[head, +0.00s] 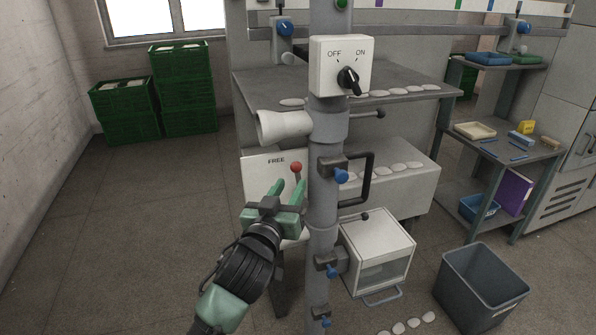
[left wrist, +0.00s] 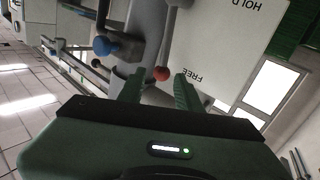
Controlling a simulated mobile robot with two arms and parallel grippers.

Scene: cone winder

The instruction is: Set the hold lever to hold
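The hold lever has a red ball knob (head: 296,167) on a thin rod. It stands in front of a white plate (head: 256,178) beside the grey post. The knob is by the word FREE, at the plate's top in the head view. In the left wrist view the red knob (left wrist: 161,73) is also near FREE, and HOLD is at the plate's other end. My left gripper (head: 290,184) is open, its green fingers apart just below the knob. In the left wrist view the knob appears between the fingertips; contact cannot be told. My right gripper is out of view.
The grey post (head: 323,205) carries an OFF/ON switch box (head: 341,66), a white cone (head: 283,126), a dark handle (head: 368,180) and blue-knobbed clamps. A white box (head: 377,252) and a grey bin (head: 482,287) stand right. Floor at left is clear before green crates (head: 184,90).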

